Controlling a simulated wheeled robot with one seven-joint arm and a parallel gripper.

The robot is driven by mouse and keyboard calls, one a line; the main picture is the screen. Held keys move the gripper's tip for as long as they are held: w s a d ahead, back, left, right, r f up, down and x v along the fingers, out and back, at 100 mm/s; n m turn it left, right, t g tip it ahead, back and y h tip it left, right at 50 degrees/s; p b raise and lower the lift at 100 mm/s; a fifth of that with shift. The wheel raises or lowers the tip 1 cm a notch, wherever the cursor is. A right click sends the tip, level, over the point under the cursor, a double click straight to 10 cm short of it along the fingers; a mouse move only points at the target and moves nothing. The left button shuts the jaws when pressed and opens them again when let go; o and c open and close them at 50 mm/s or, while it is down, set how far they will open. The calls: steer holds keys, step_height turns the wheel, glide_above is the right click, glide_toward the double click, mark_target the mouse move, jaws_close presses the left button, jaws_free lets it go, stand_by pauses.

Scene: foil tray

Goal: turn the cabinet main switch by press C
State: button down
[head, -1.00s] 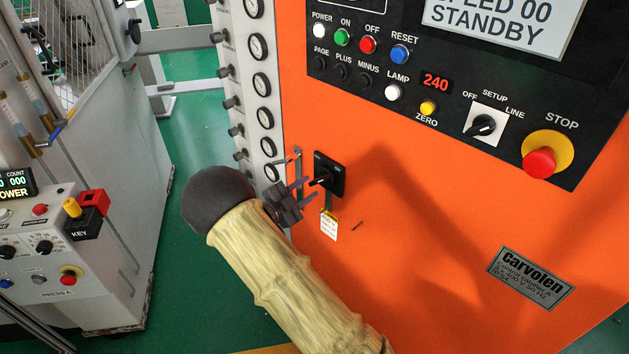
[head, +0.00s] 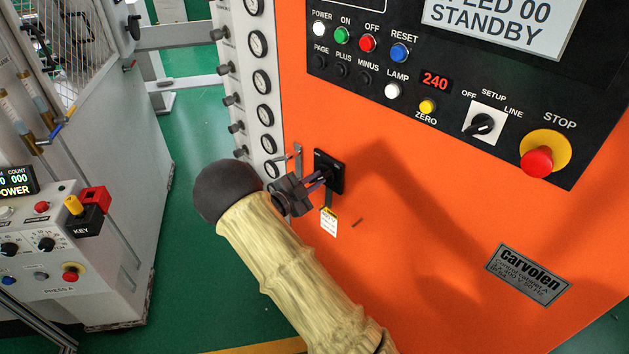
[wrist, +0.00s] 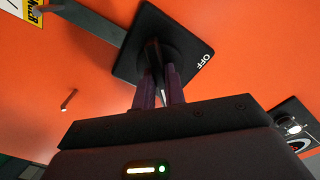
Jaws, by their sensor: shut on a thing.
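The cabinet main switch is a black square plate (head: 335,165) with a rotary handle on the orange cabinet front. In the wrist view the plate (wrist: 181,38) fills the top middle, with the word OFF by its right corner. My gripper (head: 324,177) reaches it from the lower left and is shut on the handle. In the wrist view both dark fingers (wrist: 157,88) press on the handle (wrist: 152,55) from either side. The handle's inner end is partly hidden by the fingers, so its exact angle is hard to read.
A paper tag (head: 328,222) hangs just below the switch. A column of gauges (head: 262,83) lies to its left. The upper control panel has a red STOP button (head: 538,163). A grey console (head: 50,235) stands at the left, with green floor (head: 190,200) between.

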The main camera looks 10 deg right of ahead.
steer(key=shift+n, duration=0.3)
steer(key=n, duration=0.4)
steer(key=shift+p, duration=0.4)
steer(key=n+p, duration=0.1)
steer(key=n, duration=0.3)
steer(key=shift+r+n, duration=0.1)
steer(key=shift+n, duration=0.2)
steer(key=n+p, duration=0.2)
steer(key=n, duration=0.2)
steer(key=shift+n, duration=0.3)
steer(key=n+p, duration=0.1)
steer(key=n, duration=0.3)
steer(key=c, duration=1.5)
jaws_free()
steer(key=shift+o, duration=0.2)
